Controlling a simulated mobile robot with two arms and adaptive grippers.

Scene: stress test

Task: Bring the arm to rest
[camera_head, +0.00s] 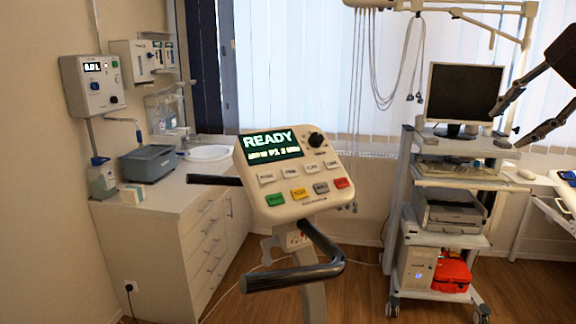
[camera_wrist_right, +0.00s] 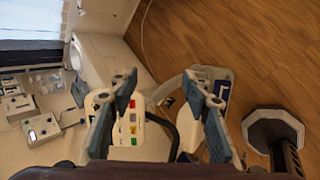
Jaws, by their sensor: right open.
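My right gripper (camera_head: 512,126) comes in from the right edge of the head view, in front of the monitor's right side. Its two dark fingers are spread apart with nothing between them. In the right wrist view the same gripper (camera_wrist_right: 162,84) is open and empty. Beyond its fingers, that view shows the cream control console (camera_wrist_right: 132,122) of the exercise bike, partly hidden by the left finger. In the head view the console (camera_head: 288,212) stands upright in the centre, its screen reading READY. My left gripper is in neither view.
A wheeled cart (camera_head: 408,200) with a monitor (camera_head: 464,92), printer and red bag stands at right. A black handlebar (camera_head: 300,276) juts out below the console. A white cabinet (camera_head: 165,222) with a sink lines the left wall. Wood floor (camera_head: 350,298) shows between.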

